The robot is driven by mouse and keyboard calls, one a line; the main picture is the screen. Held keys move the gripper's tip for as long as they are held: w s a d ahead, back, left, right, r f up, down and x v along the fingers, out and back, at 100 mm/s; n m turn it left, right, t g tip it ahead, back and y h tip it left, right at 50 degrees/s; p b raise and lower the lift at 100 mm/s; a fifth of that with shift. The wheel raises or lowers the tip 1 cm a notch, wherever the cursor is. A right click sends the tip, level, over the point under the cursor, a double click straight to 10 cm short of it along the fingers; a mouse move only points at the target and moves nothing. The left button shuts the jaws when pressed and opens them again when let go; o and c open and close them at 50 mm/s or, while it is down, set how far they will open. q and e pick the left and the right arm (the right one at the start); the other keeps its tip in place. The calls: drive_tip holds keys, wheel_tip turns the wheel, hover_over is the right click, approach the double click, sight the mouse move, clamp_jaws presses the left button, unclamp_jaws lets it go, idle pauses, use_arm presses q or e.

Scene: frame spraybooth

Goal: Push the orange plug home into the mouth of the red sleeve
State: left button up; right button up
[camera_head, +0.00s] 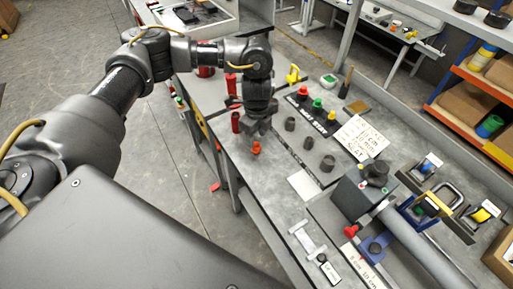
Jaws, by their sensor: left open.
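A small orange plug (256,149) stands on the grey bench, near its left edge. My left gripper (258,132) points down just above and behind the plug, with its jaws open; I cannot tell whether the fingers touch it. An upright red cylinder (235,122) stands to the left of the gripper and looks like the red sleeve; its mouth is too small to make out. Another red cylinder (231,84) stands farther back, partly beside my arm. My right gripper is out of view.
Clamps and a grey pipe (418,248) fill the near right. Bare bench lies around the plug.

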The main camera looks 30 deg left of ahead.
sight(256, 144)
use_arm(q)
drive_tip(key=shift+s+f, duration=0.15)
drive_tip(key=shift+f, duration=2.2)
drive_tip(key=c, duration=0.8)
